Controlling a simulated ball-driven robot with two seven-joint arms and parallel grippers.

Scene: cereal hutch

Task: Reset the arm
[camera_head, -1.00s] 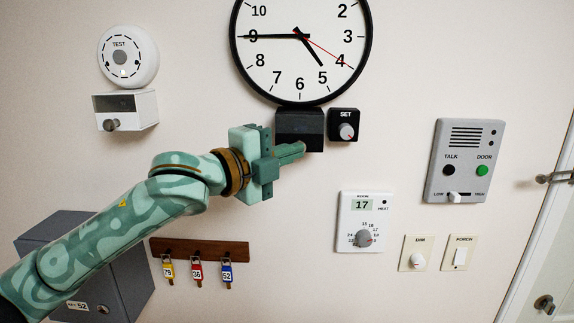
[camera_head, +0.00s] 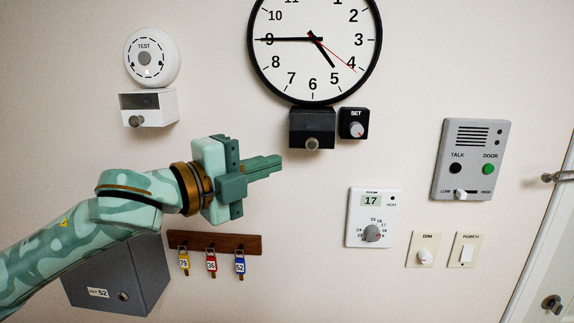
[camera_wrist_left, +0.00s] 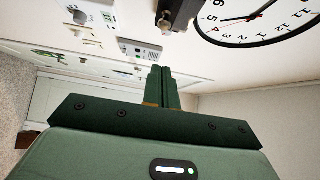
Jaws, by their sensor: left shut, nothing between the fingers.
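My left gripper (camera_head: 262,166) is green and shut, with its fingers together and nothing between them. Its arm reaches in from the left side of the head view. The fingertips point right, just below and left of a black box with a round knob (camera_head: 312,130) under the wall clock (camera_head: 314,75). In that view they look apart from the box. The shut fingers also show in the left wrist view (camera_wrist_left: 164,88), pointing away, with the clock at the upper right. My right gripper is in neither view.
A SET knob box (camera_head: 353,123) is right of the black box. A thermostat (camera_head: 373,217), an intercom (camera_head: 470,160) and switches are farther right. A key rack (camera_head: 214,243) and a grey lockbox (camera_head: 120,274) are below the arm. A round TEST alarm (camera_head: 152,58) is upper left.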

